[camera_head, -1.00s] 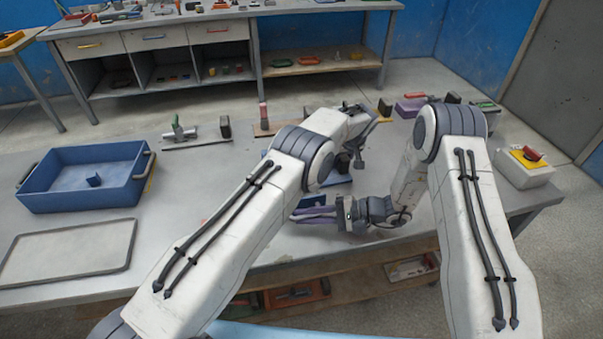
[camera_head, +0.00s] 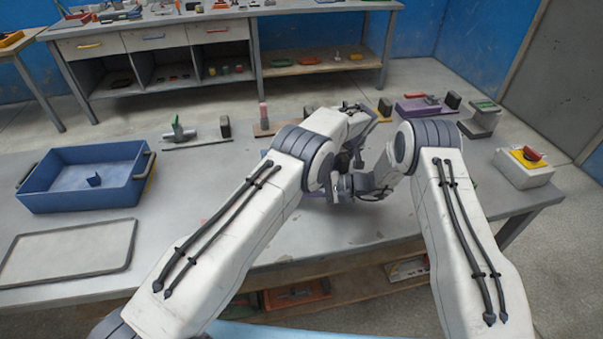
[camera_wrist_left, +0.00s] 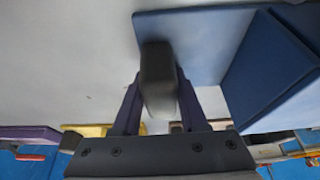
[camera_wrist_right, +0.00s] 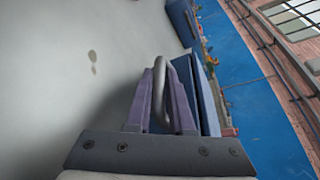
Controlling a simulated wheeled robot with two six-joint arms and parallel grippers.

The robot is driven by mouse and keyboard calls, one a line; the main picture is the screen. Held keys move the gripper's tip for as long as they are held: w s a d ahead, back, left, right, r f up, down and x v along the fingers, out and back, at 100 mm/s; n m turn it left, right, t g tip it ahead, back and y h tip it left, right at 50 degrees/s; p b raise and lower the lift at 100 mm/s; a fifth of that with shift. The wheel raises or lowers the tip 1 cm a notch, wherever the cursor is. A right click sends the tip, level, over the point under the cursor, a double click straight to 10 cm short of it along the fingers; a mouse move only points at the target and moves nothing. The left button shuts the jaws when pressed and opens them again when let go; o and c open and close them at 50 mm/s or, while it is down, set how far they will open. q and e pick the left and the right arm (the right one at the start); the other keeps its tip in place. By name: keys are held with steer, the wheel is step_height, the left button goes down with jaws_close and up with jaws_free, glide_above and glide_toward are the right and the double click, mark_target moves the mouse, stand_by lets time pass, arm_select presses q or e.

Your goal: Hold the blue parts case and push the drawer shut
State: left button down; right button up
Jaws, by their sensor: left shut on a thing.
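The blue parts case (camera_wrist_left: 270,65) shows at the right of the left wrist view, with a flat blue plate (camera_wrist_left: 205,25) beside it. My left gripper (camera_wrist_left: 158,85) is shut on a dark upright block at the edge of that plate. In the head view, my left gripper is mostly hidden behind my arm. In the right wrist view, a grey curved handle (camera_wrist_right: 188,85) stands at the fingers of my right gripper (camera_wrist_right: 165,85), in front of a blue face (camera_wrist_right: 205,90). Whether the fingers grip it is unclear. My arms hide most of the case and the drawer in the head view.
A blue tray (camera_head: 80,200) and a flat grey panel (camera_head: 68,252) lie at the left of the table. A clamp (camera_head: 180,135) stands at the back. A box with a red button (camera_head: 524,168) stands at the right. The front middle of the table is clear.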

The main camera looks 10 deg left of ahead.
steer(key=o, duration=0.3)
steer(key=shift+r, duration=0.1)
steer(key=shift+d, duration=0.1)
steer(key=v, duration=0.7)
steer(key=shift+d, duration=0.2)
arm_select(q)
steer(key=shift+c, duration=1.8)
jaws_free()
